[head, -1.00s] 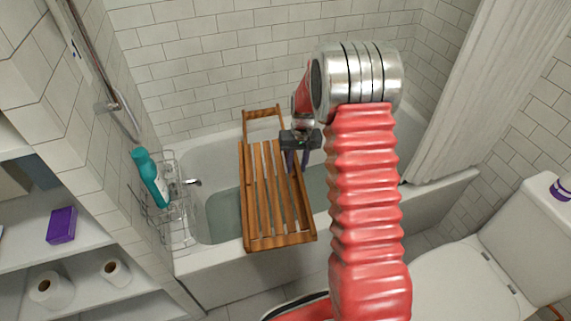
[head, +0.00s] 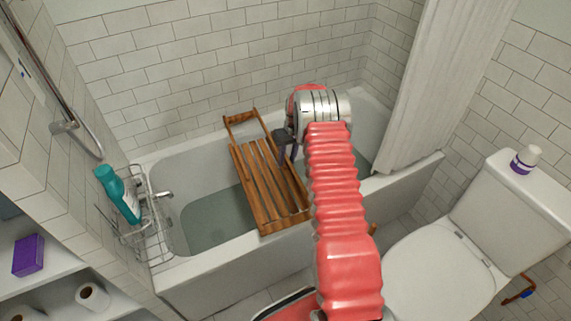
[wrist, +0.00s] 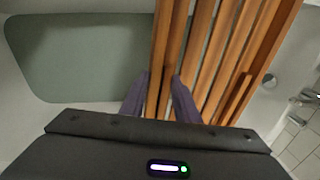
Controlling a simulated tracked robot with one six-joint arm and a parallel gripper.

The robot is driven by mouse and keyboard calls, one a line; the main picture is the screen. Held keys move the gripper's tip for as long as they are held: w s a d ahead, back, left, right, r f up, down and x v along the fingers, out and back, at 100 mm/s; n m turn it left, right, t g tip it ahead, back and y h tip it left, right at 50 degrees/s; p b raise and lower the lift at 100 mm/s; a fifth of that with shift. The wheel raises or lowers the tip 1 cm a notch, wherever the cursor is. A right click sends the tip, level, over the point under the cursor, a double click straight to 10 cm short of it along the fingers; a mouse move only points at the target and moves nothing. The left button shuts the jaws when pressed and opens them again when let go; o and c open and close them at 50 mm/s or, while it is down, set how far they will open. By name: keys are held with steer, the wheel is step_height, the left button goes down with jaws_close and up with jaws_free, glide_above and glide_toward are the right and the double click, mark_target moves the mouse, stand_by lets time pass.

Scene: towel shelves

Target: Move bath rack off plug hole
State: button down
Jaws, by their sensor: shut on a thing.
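The wooden slatted bath rack (head: 270,185) lies across the bathtub (head: 220,270), set at a slant. Its near end is over the front rim and its far end is near the tiled wall. My gripper (head: 286,157) is at the rack's right side rail. In the wrist view my gripper (wrist: 160,98) has its two purple fingers on either side of a wooden rail of the rack (wrist: 205,60), shut on it. Greenish water (head: 212,220) shows in the tub left of the rack. I cannot make out the plug hole in the head view.
A tap (head: 163,195) and a wire caddy (head: 150,228) with a teal bottle (head: 118,192) are at the tub's left end. Shelves stand at lower left.

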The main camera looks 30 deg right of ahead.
steer(key=shift+w+d+r+n, duration=0.15)
steer(key=shift+w+r+n, duration=0.25)
steer(key=shift+w+r, duration=0.45)
steer(key=shift+w+n+y, duration=0.1)
steer(key=shift+n+y, duration=0.2)
